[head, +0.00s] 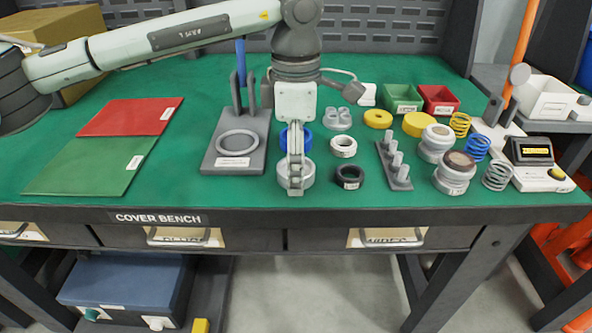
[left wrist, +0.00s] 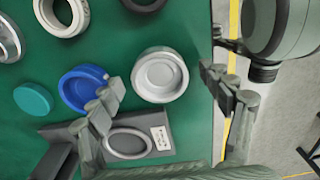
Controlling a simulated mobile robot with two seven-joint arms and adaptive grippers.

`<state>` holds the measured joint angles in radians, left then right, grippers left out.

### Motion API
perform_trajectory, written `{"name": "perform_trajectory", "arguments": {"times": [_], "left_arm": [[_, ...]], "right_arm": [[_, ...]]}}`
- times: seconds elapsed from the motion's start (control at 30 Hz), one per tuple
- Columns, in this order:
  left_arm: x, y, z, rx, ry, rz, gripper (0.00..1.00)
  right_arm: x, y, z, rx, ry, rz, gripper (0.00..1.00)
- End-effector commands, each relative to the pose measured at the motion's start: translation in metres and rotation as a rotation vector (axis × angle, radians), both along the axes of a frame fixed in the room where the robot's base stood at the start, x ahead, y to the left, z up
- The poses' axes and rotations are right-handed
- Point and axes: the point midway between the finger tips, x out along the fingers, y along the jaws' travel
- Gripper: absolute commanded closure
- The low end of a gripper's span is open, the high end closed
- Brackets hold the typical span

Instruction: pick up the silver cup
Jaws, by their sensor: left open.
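The silver cup (head: 309,175) stands upright on the green mat near the bench's front edge, partly hidden by my left gripper in the head view. The left wrist view shows it from above as a pale round cup (left wrist: 160,76) with a raised rim. My left gripper (head: 296,188) points down over the cup. In the left wrist view its fingers (left wrist: 172,96) are spread wide, one on the blue cup's side and one to the right of the silver cup. Nothing is between them in grip. My right gripper is not in view.
A blue cup (left wrist: 82,90) and a grey stand (head: 237,165) with a ring are close by. A white ring (head: 343,147), a black ring (head: 349,177) and a pegged rack (head: 395,165) stand to the right. Green mat is bare between stand and green panel (head: 90,168).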

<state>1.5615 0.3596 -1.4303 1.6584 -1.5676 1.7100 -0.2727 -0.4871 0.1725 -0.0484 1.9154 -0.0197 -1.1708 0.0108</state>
Motion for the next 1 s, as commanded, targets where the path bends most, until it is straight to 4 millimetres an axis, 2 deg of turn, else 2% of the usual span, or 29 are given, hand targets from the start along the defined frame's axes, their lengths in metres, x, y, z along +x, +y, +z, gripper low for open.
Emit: {"name": "perform_trajectory", "arguments": {"times": [0.13,0.17,0.6,0.87,1.0], "left_arm": [[0.000,0.000,0.000,-0.001,-0.001,0.000,0.21],[0.000,0.000,0.000,-0.001,-0.001,0.000,0.23],[0.000,0.000,0.001,-0.002,-0.001,0.001,0.78],[0.000,0.000,0.002,-0.002,-0.001,0.000,0.78],[0.001,-0.001,0.010,-0.004,-0.003,0.001,0.78]], "right_arm": [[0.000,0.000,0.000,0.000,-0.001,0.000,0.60],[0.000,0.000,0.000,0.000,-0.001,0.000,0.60],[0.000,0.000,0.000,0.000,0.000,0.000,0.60],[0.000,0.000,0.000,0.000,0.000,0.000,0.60],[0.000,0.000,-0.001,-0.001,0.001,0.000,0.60]]}}
